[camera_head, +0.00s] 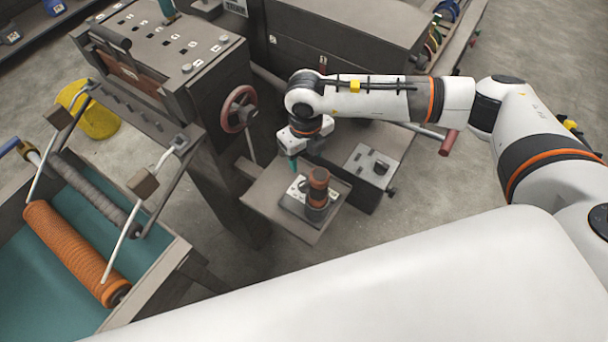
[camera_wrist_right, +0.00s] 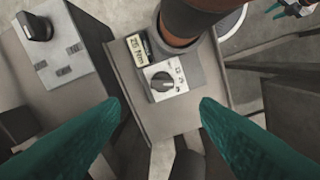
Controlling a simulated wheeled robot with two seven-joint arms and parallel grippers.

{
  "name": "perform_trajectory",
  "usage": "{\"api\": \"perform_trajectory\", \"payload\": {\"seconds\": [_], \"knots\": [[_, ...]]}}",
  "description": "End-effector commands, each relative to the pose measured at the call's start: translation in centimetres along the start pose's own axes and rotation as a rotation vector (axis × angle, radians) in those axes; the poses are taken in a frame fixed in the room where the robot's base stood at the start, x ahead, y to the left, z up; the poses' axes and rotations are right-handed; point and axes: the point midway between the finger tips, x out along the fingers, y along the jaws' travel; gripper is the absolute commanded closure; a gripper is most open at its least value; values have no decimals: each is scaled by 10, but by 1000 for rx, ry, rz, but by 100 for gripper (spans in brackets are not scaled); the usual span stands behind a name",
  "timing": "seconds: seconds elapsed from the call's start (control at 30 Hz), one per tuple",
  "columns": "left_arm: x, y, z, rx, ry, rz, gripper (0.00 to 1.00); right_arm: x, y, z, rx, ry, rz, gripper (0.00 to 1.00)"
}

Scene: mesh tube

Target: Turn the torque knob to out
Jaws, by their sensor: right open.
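The torque knob (camera_wrist_right: 162,82) is a small dark round knob on a pale marked panel, beside a display reading 25 Nm (camera_wrist_right: 137,47). Its exact pointer setting is too small to read. In the head view the pale panel (camera_head: 297,189) sits on a small grey stand, partly behind an orange-brown cylinder (camera_head: 318,188). My right gripper (camera_head: 293,163) is above the panel; in the wrist view its teal fingers (camera_wrist_right: 160,107) are wide apart, empty, either side of the knob and not touching it. What looks like my left gripper (camera_wrist_right: 288,8) shows small at the wrist view's top right corner.
The orange-brown cylinder (camera_wrist_right: 190,20) rises close beside the knob. A grey box with another dark knob (camera_head: 372,172) stands to the right of the stand. A machine with a red handwheel (camera_head: 239,108) is left of my right gripper. An orange mesh roll (camera_head: 75,255) lies at left.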

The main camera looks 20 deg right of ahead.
Motion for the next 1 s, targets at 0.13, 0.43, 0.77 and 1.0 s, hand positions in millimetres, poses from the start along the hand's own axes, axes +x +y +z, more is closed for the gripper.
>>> {"api": "perform_trajectory", "payload": {"seconds": [0.13,0.43,0.77,1.0], "knots": [[-13,-1,-3,0,6,-1,64,24,-2,2,-1,-6,-4,44],[-30,-1,-2,0,7,-1,64,82,-3,2,-3,-3,-6,44],[-34,0,0,0,4,-1,64,108,-3,1,-4,-1,-7,44],[-33,0,3,0,0,0,64,109,-3,1,-4,0,-8,47]]}}
